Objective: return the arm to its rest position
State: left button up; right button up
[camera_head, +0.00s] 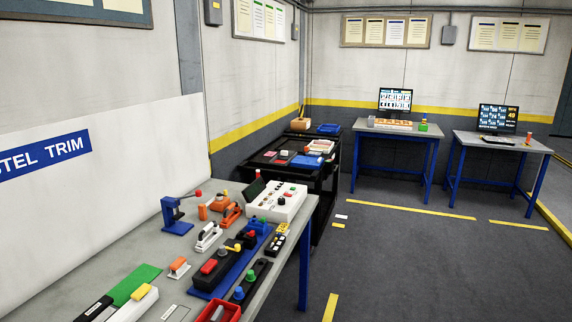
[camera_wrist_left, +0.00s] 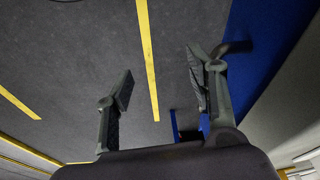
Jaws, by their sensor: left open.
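My left gripper (camera_wrist_left: 160,88) shows in the left wrist view with its two dark fingers spread wide apart. It is open, and nothing is between the fingers. Behind them lies the dark grey floor (camera_wrist_left: 75,75) with yellow lines. A blue surface (camera_wrist_left: 255,60) lies beside the right-hand finger; I cannot tell whether they touch. Neither gripper and no arm shows in the head view, and my right gripper is in neither view.
In the head view, a grey workbench (camera_head: 150,258) crowded with tools and control boxes stands at the lower left. A black cart (camera_head: 322,192) stands beyond it. Two blue-legged desks (camera_head: 400,133) (camera_head: 500,142) with monitors stand at the back. The floor (camera_head: 420,265) at right is clear.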

pick_arm(q)
notch_tip(320, 180, down, 14)
jog(key=s+b, duration=0.1)
jog(key=s, duration=0.2)
jog(key=s+a+f+g+b, duration=0.2)
jog(key=s+a+f, duration=0.1)
jog(key=s+f, duration=1.4)
notch_tip(320, 180, down, 2)
jog(key=shift+a+b, duration=0.15)
jog(key=shift+b, duration=0.2)
